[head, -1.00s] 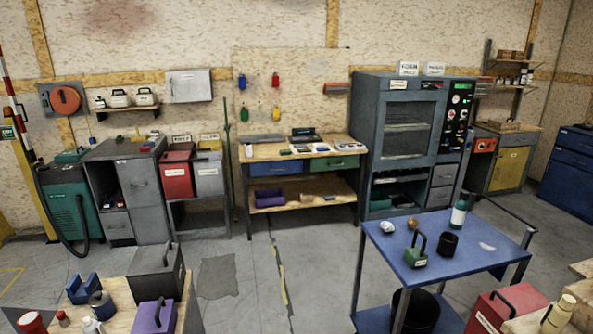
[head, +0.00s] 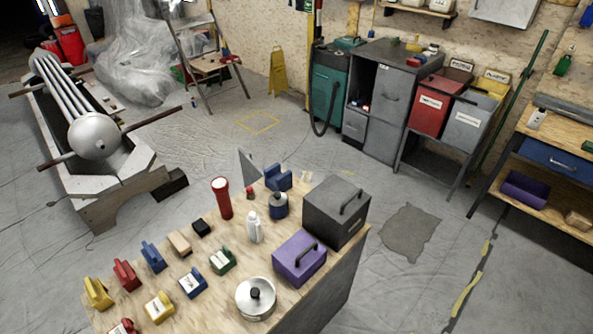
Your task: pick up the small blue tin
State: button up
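A wooden-topped bench (head: 215,310) in the lower middle of the head view holds several small coloured items. Two small blue items could be the blue tin: a plain one (head: 153,257) on the left half, and one with a white label (head: 192,282) closer to the front. A round dark-blue container with a grey top (head: 278,207) stands near the far corner, beside a larger blue block-like object (head: 278,178). I cannot tell which of these is the small blue tin. My gripper is not in view.
On the bench stand a purple box (head: 299,258), a dark grey box (head: 336,212), a lidded metal pot (head: 256,298), a red torch (head: 222,198) and a white bottle (head: 254,227). Open floor (head: 440,200) lies to the right.

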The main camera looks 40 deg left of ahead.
aim_at(277, 212)
jog(key=i+u, duration=0.35)
jog(key=i, duration=0.2)
jog(key=i+l+u, duration=0.35)
jog(key=i, duration=0.15)
jog(key=i+l+u, duration=0.35)
jog(key=i, duration=0.2)
jog(key=i+l+u, duration=0.1)
jog(key=i+u, duration=0.15)
jog(key=u, duration=0.2)
jog(key=i+l+u, duration=0.15)
jog(key=u, duration=0.25)
jog(key=i+l+u, duration=0.3)
jog(key=u, duration=0.15)
jog(key=i+l+u, duration=0.2)
jog(key=l+u, duration=0.2)
jog(key=i+l+u, duration=0.15)
jog(key=l+u, duration=0.15)
jog(key=u, duration=0.15)
jog(key=i+l+u, duration=0.1)
jog(key=l+u, duration=0.2)
jog(key=l, duration=0.3)
